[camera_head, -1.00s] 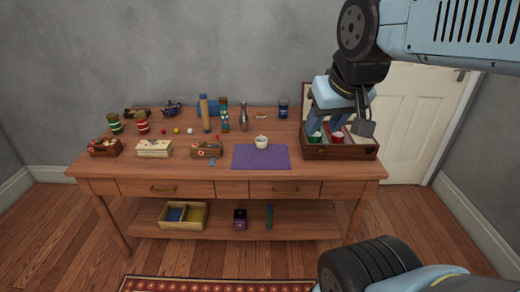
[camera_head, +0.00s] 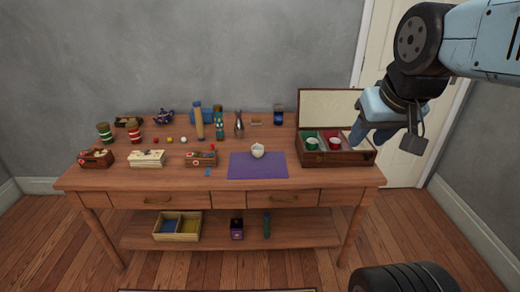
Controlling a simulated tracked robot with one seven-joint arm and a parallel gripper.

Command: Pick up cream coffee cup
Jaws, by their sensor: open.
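A small cream or white cup (camera_head: 258,151) stands upright on a purple mat (camera_head: 240,172) near the front middle of the table. My gripper (camera_head: 368,136) is open and empty. It points down at the right, in front of the right end of an open wooden box, well to the right of the cup. My gripper hides part of the box's right side.
The wooden box (camera_head: 335,159) has its lid raised at the back. Small boxes (camera_head: 147,158), striped cups (camera_head: 134,132), a blue teapot (camera_head: 164,116) and tall bottles (camera_head: 219,123) stand to the left and behind. The mat around the cup is clear.

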